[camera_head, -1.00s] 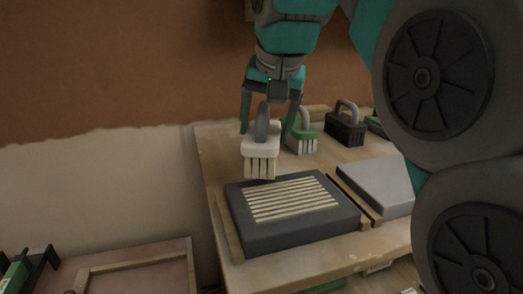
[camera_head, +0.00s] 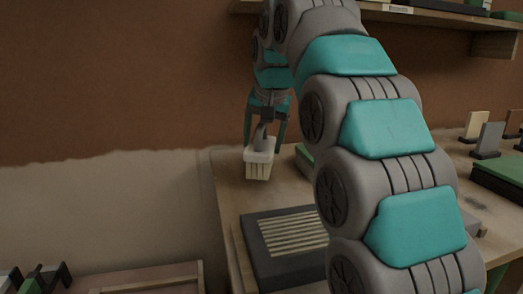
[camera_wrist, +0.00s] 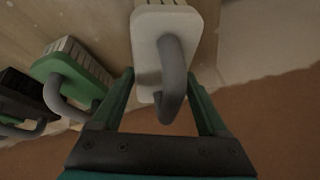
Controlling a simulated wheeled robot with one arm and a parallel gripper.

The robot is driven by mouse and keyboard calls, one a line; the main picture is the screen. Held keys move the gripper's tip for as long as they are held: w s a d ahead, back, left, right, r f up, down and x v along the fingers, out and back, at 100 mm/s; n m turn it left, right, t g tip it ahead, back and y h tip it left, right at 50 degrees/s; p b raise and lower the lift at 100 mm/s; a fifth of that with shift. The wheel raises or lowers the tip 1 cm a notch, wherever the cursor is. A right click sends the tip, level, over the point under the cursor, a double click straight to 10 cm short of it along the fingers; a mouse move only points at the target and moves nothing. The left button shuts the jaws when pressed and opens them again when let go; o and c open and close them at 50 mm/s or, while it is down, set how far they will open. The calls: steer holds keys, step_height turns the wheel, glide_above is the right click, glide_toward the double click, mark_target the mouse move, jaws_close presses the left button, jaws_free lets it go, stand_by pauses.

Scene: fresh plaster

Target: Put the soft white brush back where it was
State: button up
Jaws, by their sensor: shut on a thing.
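The soft white brush (camera_head: 258,160) has a white block, pale bristles pointing down and a grey loop handle. My gripper (camera_head: 266,132) is shut on its handle from above, near the back left of the wooden bench. In the wrist view the white brush (camera_wrist: 160,45) lies between the fingers of my gripper (camera_wrist: 163,98), with its grey handle toward me. In the head view I cannot tell whether the bristles touch the bench top or hang just above it.
In the wrist view a green brush (camera_wrist: 75,75) and a black brush (camera_wrist: 22,97) stand left of the white one. A dark ribbed pad (camera_head: 285,245) lies on the bench (camera_head: 228,185) in front. My arm hides the middle of the bench. A shelf (camera_head: 430,12) hangs at upper right.

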steer(key=shift+w+a, duration=0.2)
steer(key=shift+w, duration=0.65)
steer(key=shift+f, duration=0.1)
steer(key=shift+f, duration=0.15)
steer(key=shift+f, duration=1.55)
steer(key=shift+f, duration=0.1)
steer(key=o, duration=1.2)
